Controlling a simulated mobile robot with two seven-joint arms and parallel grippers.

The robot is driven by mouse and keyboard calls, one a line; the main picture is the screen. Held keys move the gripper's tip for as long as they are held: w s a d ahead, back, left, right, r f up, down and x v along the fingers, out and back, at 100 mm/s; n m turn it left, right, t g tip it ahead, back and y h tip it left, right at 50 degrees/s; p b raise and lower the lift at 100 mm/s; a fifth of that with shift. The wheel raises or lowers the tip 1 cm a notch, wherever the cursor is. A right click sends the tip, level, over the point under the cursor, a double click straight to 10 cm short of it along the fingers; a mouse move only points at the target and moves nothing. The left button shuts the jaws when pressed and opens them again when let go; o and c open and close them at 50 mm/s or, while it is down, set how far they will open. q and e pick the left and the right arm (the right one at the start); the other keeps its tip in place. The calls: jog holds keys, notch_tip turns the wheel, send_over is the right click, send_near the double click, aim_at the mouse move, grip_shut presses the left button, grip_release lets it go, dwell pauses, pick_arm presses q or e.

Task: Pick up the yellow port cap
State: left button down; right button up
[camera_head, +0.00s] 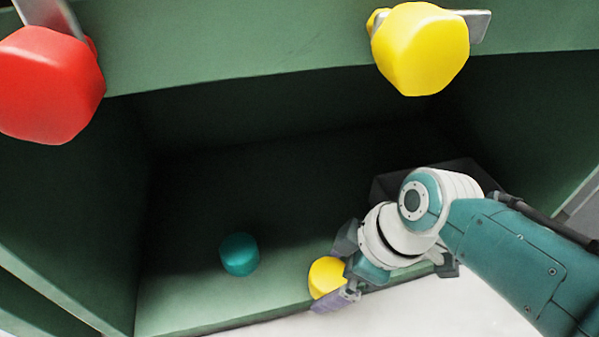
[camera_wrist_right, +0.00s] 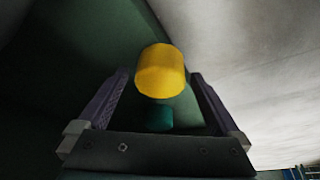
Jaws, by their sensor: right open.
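The yellow port cap (camera_head: 326,276) is a small rounded cylinder on the green floor of the recess, near its front edge. My right gripper (camera_head: 342,268) is open beside it, with the cap at the fingertips. In the right wrist view the cap (camera_wrist_right: 160,71) shows centred between the tips of the two open fingers (camera_wrist_right: 158,85), with a gap visible on each side. Whether a finger touches it I cannot tell. My left gripper is in neither view.
A teal cap (camera_head: 239,254) stands on the recess floor to the left; it also shows in the right wrist view (camera_wrist_right: 159,118). A large red knob (camera_head: 50,85) and a large yellow knob (camera_head: 421,48) hang above the opening. A dark box (camera_head: 462,172) sits behind my right wrist.

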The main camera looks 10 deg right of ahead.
jog(key=shift+w+a+f, duration=0.1)
jog(key=shift+f, duration=0.45)
jog(key=shift+a+r, duration=0.1)
jog(key=shift+c, duration=0.2)
jog(key=c, duration=1.3)
jog(key=shift+r, duration=0.15)
